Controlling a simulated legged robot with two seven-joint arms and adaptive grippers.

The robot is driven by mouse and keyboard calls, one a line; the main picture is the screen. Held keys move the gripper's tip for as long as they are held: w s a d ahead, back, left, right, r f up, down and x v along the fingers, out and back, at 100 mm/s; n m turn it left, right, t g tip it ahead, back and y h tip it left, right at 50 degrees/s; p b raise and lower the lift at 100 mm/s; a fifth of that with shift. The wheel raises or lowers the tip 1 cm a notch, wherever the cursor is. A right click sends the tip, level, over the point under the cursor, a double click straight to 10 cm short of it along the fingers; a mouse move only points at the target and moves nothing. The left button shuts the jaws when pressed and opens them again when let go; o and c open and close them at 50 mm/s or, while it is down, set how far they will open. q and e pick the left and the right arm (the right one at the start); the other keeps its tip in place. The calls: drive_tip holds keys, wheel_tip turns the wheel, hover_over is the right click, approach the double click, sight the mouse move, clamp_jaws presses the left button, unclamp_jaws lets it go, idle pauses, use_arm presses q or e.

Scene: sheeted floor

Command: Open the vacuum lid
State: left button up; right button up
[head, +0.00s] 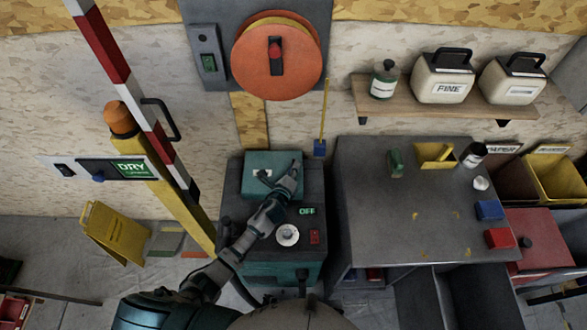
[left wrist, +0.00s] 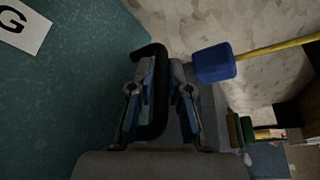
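The vacuum (head: 262,271) is a teal unit with a dark top. Its teal lid (head: 258,161) lies closed at the back of the top. My left gripper (head: 291,178) is at the lid's right side. In the left wrist view, the lid (left wrist: 70,90) fills the left side, and its black U-shaped handle (left wrist: 161,85) runs between the fingers of my left gripper (left wrist: 164,92). One finger is inside the handle loop and the other is outside, closed in close to the bar. My right gripper is in neither view.
The vacuum's top has a lit OFF display (head: 307,211), a round knob (head: 288,235) and a red switch (head: 315,237). A grey bench (head: 370,200) stands close at right. A striped pole (head: 130,95) rises at left. A blue-ended yellow rod (head: 320,148) hangs behind.

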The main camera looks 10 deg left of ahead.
sight(280, 174)
use_arm(q)
clamp_jaws()
drive_tip(key=shift+a+r, duration=0.25)
drive_tip(key=shift+r, duration=0.25)
drive_tip(key=s+a+r+n+t+h+p, duration=0.1)
drive_tip(key=s+a+r+n+t+p, duration=0.15)
drive_tip(key=a+r+n, duration=0.6)
drive_tip(key=s+a+n+t+y+b, duration=0.3)
drive_tip(key=a+n, duration=1)
drive_tip(key=a, duration=0.5)
drive_tip(key=shift+a+t+y+b, duration=0.35)
drive_tip(key=shift+t+y+b, duration=0.3)
drive_tip(key=shift+b, duration=0.3)
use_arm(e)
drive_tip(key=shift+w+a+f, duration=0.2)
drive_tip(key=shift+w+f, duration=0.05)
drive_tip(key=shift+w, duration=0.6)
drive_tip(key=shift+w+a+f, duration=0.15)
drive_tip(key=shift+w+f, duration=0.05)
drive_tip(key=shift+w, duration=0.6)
